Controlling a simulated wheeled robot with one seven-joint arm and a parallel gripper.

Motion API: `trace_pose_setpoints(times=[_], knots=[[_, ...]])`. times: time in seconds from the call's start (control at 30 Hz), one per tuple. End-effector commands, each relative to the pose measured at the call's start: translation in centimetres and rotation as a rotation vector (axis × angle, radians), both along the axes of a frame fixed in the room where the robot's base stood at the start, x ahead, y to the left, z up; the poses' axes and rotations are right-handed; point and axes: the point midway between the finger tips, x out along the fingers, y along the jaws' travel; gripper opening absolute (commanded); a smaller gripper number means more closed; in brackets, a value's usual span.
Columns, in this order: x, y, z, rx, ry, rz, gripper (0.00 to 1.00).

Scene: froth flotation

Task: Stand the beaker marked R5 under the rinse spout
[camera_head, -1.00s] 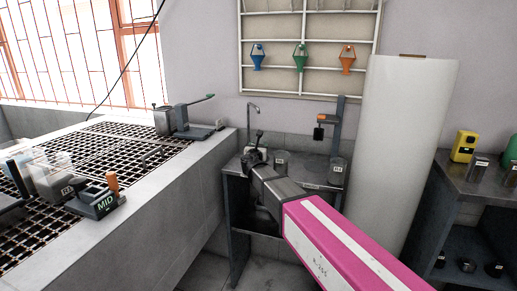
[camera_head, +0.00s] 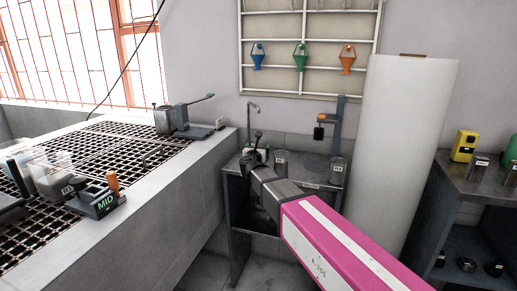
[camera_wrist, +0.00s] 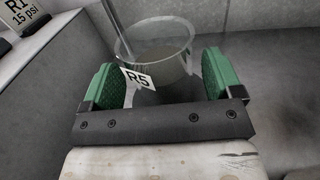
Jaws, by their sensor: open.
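The clear glass beaker marked R5 (camera_wrist: 160,42) stands upright in the wrist view, its white R5 tag facing me. My gripper (camera_wrist: 161,78) is open, with its green finger pads on either side of the beaker's near part and gaps showing on both sides. A thin metal tube (camera_wrist: 112,20) slants down to the beaker's left rim; I cannot tell if it ends inside or passes behind. In the head view the hooked rinse spout (camera_head: 252,107) rises at the back of the small bench, and my gripper (camera_head: 251,156) is below it, largely hiding the beaker there.
Another glass beaker (camera_head: 281,162) stands just right of my gripper. A further labelled beaker (camera_head: 338,170) sits under a post-mounted device (camera_head: 337,125). A tall white cylinder (camera_head: 405,150) stands at right. A plate marked R1, 15 psi (camera_wrist: 20,18) is at upper left.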

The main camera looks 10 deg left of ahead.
Motion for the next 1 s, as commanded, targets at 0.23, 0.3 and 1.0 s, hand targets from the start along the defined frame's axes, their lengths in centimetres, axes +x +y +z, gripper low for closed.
trace_pose_setpoints(times=[0.23, 0.3, 1.0], knots=[[-5.2, -0.5, 0.0, 0.000, 0.000, 0.002, 0.85], [-6.6, -0.6, 0.0, 0.000, 0.000, 0.001, 0.85], [-9.9, -0.6, 0.0, 0.000, 0.000, -0.001, 0.85]])
